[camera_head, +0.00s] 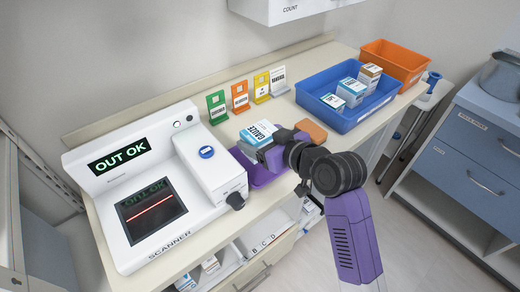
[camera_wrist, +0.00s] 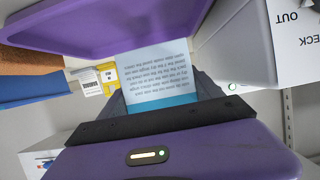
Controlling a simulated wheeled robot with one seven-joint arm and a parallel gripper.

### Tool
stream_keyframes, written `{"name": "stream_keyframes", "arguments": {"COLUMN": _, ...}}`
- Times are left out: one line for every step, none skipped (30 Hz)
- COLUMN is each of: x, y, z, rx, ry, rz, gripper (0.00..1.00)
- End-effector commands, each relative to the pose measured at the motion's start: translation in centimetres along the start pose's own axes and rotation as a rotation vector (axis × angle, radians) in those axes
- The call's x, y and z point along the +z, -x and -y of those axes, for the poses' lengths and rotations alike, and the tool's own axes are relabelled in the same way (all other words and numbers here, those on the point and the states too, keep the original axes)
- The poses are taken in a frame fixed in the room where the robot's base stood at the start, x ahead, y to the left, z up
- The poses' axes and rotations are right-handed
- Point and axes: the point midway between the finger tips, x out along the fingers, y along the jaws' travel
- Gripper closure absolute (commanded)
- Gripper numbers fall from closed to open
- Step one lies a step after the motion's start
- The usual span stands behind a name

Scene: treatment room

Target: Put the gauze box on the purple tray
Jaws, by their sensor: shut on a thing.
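The white and blue gauze box (camera_head: 258,133) is held in my gripper (camera_head: 268,148) above or at the purple tray (camera_head: 262,176), between the scanner and the blue bin. In the wrist view the printed side of the gauze box (camera_wrist: 160,75) shows between the dark fingers of my gripper (camera_wrist: 165,95), which are shut on it. The purple tray (camera_wrist: 100,22) fills the top of that view, just beyond the box's far end. I cannot tell whether box and tray touch. My gripper and arm hide much of the tray in the head view.
The white scanner (camera_head: 150,190), its screen reading "OUT OK", stands left of the tray. Several coloured card stands (camera_head: 240,97) line the back. A blue bin (camera_head: 345,118) with small boxes, an orange bin (camera_head: 395,60) and an orange-brown block (camera_head: 312,130) are right.

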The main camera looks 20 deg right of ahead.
Motion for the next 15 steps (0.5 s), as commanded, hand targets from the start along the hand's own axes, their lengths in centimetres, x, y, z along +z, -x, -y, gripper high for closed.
{"name": "stream_keyframes", "arguments": {"x": 0.3, "y": -0.1, "z": 0.0, "rx": 0.0, "ry": -0.001, "rz": 0.001, "gripper": 0.74}}
{"name": "stream_keyframes", "arguments": {"x": 0.6, "y": -0.2, "z": 0.0, "rx": 0.0, "ry": -0.001, "rz": 0.001, "gripper": 0.74}}
{"name": "stream_keyframes", "arguments": {"x": 1.1, "y": -0.4, "z": 0.0, "rx": 0.0, "ry": -0.001, "rz": 0.002, "gripper": 0.74}}
{"name": "stream_keyframes", "arguments": {"x": 1.7, "y": -0.6, "z": 0.0, "rx": 0.0, "ry": -0.001, "rz": 0.003, "gripper": 0.74}}
{"name": "stream_keyframes", "arguments": {"x": 2.1, "y": -0.8, "z": 0.0, "rx": 0.0, "ry": -0.002, "rz": 0.003, "gripper": 0.74}}
{"name": "stream_keyframes", "arguments": {"x": 2.6, "y": -1.0, "z": 0.0, "rx": 0.0, "ry": -0.002, "rz": 0.003, "gripper": 0.74}}
{"name": "stream_keyframes", "arguments": {"x": 3.0, "y": -1.2, "z": 0.0, "rx": 0.0, "ry": -0.001, "rz": 0.002, "gripper": 0.74}}
{"name": "stream_keyframes", "arguments": {"x": 3.3, "y": -1.3, "z": 0.0, "rx": 0.0, "ry": 0.0, "rz": 0.002, "gripper": 0.74}}
{"name": "stream_keyframes", "arguments": {"x": 3.7, "y": -1.5, "z": 0.0, "rx": 0.0, "ry": -0.001, "rz": 0.002, "gripper": 0.74}}
{"name": "stream_keyframes", "arguments": {"x": 3.8, "y": -1.5, "z": 0.0, "rx": 0.0, "ry": -0.001, "rz": 0.001, "gripper": 0.74}}
{"name": "stream_keyframes", "arguments": {"x": 4.0, "y": -1.6, "z": 0.0, "rx": 0.0, "ry": -0.001, "rz": 0.0, "gripper": 0.74}}
{"name": "stream_keyframes", "arguments": {"x": 4.0, "y": -1.6, "z": 0.0, "rx": 0.001, "ry": -0.001, "rz": -0.001, "gripper": 0.74}}
{"name": "stream_keyframes", "arguments": {"x": 4.0, "y": -1.6, "z": 0.0, "rx": 0.001, "ry": 0.0, "rz": -0.001, "gripper": 0.74}}
{"name": "stream_keyframes", "arguments": {"x": 4.0, "y": -1.6, "z": 0.0, "rx": 0.001, "ry": 0.0, "rz": -0.001, "gripper": 0.74}}
{"name": "stream_keyframes", "arguments": {"x": 4.0, "y": -1.6, "z": 0.0, "rx": 0.001, "ry": 0.0, "rz": -0.001, "gripper": 0.74}}
